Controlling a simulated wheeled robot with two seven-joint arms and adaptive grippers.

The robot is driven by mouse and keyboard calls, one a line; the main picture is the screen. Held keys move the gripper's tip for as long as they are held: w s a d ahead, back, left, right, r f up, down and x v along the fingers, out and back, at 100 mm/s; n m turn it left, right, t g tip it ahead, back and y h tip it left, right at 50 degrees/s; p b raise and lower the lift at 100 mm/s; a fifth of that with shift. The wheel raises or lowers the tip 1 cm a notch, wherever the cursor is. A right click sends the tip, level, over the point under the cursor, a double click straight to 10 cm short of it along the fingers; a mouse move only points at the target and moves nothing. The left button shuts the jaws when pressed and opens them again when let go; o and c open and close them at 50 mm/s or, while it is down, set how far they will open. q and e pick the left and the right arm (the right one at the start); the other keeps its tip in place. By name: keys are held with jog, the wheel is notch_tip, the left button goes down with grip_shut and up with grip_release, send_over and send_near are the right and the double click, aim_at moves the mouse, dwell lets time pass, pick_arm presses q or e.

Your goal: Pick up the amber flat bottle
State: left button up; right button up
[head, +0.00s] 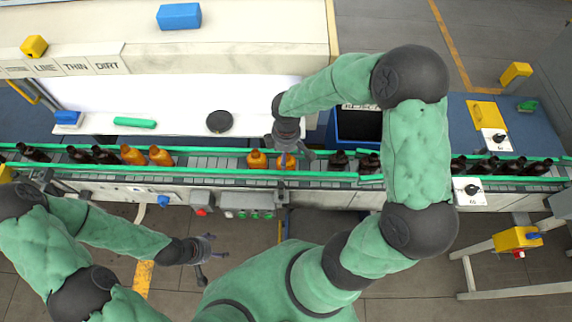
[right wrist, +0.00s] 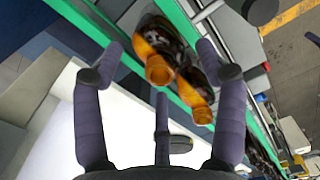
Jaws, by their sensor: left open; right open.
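Amber bottles stand on the conveyor in the head view: one pair (head: 133,154) left of centre, and another pair, a left bottle (head: 257,160) and a right bottle (head: 288,162), near my right gripper. I cannot tell which is the flat one. My right gripper (head: 291,152) is open over the conveyor at the right bottle, which it partly covers. In the right wrist view, two amber bottles, one left (right wrist: 157,65) and one right (right wrist: 193,98), show between and beyond the spread fingers (right wrist: 165,75); contact is unclear. My left gripper (head: 205,248) is open and empty, in front of the conveyor.
Dark bottles (head: 105,155) stand at the conveyor's left, with more (head: 340,160) right of my right gripper and at the far right. Green rails (head: 210,149) edge the belt. A blue bin (head: 352,125) and a black disc (head: 219,122) lie behind it.

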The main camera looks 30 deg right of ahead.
jog(key=shift+f, duration=1.15)
grip_shut()
